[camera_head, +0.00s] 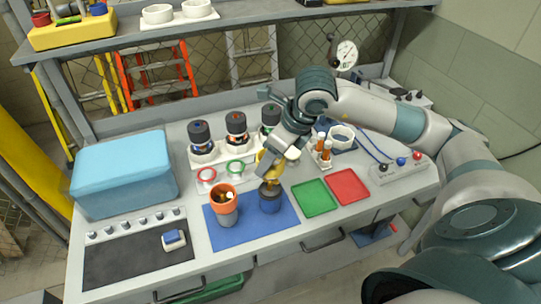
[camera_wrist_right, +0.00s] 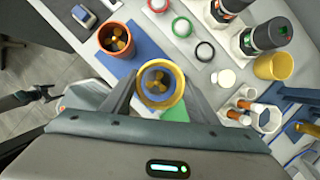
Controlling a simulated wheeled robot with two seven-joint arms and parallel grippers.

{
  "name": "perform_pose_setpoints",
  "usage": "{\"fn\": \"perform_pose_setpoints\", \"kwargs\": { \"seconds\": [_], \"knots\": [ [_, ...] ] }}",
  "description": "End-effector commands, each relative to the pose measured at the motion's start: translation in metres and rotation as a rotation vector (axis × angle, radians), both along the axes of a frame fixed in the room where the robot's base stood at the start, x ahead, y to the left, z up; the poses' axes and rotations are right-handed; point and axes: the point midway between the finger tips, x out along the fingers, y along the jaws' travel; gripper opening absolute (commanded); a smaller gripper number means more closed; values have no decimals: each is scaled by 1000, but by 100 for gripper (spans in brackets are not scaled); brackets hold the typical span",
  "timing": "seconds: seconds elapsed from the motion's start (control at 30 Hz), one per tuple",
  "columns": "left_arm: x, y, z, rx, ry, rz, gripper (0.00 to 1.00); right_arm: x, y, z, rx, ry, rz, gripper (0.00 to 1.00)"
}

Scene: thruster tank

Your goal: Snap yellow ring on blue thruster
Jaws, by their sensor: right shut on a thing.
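The blue thruster (camera_head: 270,203) stands upright on the blue mat (camera_head: 243,235), right of the orange thruster (camera_head: 223,205). My right gripper (camera_head: 271,176) points down over the blue thruster and is shut on the yellow ring (camera_wrist_right: 162,103). In the right wrist view the ring sits between the fingertips and frames the thruster's blue opening and gold propeller (camera_wrist_right: 157,83). The ring is at the thruster's top; I cannot tell if it is seated. A dark shape at the left of the wrist view, apparently my left gripper (camera_wrist_right: 44,93), is too small to read.
A green tray (camera_head: 314,198) and a red tray (camera_head: 348,187) lie right of the mat. Behind stand several dark canisters (camera_head: 236,126), red and green rings (camera_head: 236,167) and a yellow cup (camera_wrist_right: 273,66). A blue box (camera_head: 124,172) stands left.

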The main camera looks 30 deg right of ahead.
Motion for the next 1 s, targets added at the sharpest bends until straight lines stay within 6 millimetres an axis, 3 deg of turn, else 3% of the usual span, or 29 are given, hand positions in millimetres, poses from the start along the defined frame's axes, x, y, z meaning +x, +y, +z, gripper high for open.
{"fn": "perform_pose_setpoints", "kwargs": {
  "seconds": [0.27,0.8,1.0],
  "knots": [
    [-1,0,-2,0,2,0,71,0,0,-4,1,2,2,33],
    [0,0,-17,0,0,1,71,0,0,-40,0,1,4,33],
    [1,0,-18,0,-1,1,71,0,0,-44,0,0,3,33]
  ]
}}
